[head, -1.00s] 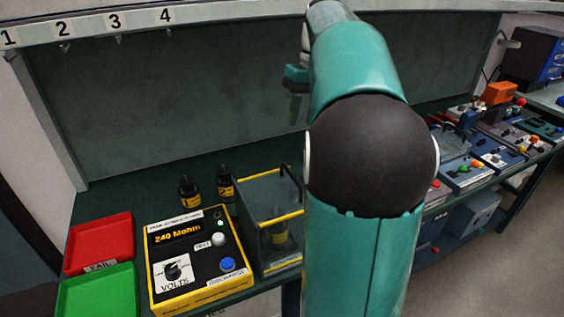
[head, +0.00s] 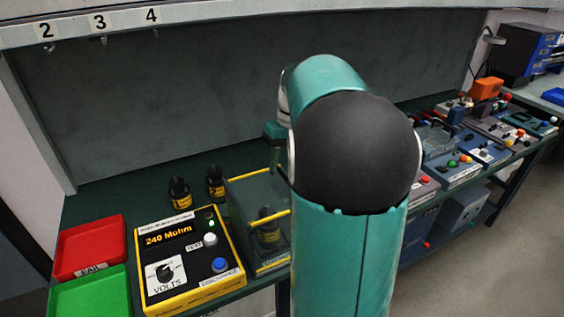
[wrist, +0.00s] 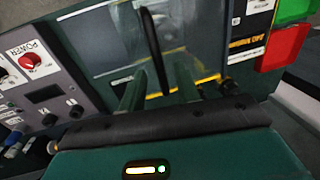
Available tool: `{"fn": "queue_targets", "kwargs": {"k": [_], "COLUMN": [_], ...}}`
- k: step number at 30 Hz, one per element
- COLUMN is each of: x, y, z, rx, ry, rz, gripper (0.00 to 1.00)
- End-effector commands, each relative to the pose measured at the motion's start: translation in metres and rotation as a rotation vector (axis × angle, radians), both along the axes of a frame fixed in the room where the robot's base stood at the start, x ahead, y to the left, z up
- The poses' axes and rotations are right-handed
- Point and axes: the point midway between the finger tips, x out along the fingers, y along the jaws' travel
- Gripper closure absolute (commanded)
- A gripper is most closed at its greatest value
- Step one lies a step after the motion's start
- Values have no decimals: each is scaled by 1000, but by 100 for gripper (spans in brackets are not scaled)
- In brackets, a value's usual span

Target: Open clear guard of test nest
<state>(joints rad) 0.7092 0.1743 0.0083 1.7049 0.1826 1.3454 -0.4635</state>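The test nest is a clear box with yellow edges; its clear guard (head: 245,195) looks shut in the head view, with a black and yellow part (head: 267,228) inside. My gripper (head: 276,155) is just above the guard's right side, partly hidden by my arm. In the wrist view the guard (wrist: 105,45) lies ahead of my gripper (wrist: 158,88). Its dark handle (wrist: 152,45) stands up between the two fingers, which are apart. I cannot tell whether either finger touches the handle.
A yellow-edged tester (head: 188,262) reading 240 Mohm stands left of the nest. A red tray (head: 90,248) and a green tray (head: 92,295) lie further left. Two black bottle-like parts (head: 180,193) stand behind. A panel with a red POWER knob (wrist: 32,60) is beside the nest.

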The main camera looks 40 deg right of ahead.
Motion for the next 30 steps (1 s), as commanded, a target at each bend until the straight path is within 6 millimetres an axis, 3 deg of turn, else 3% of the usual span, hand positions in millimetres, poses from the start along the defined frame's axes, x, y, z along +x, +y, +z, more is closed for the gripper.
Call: {"fn": "queue_targets", "kwargs": {"k": [10, 15, 24, 30], "x": [0, 0, -1, -8], "y": [1, 1, -2, -28], "z": [-5, -5, -5, -5], "rx": [0, 0, 0, -1], "ry": [1, 1, 0, 0], "rz": [0, 0, -1, -4], "gripper": [69, 100, 100, 100]}}
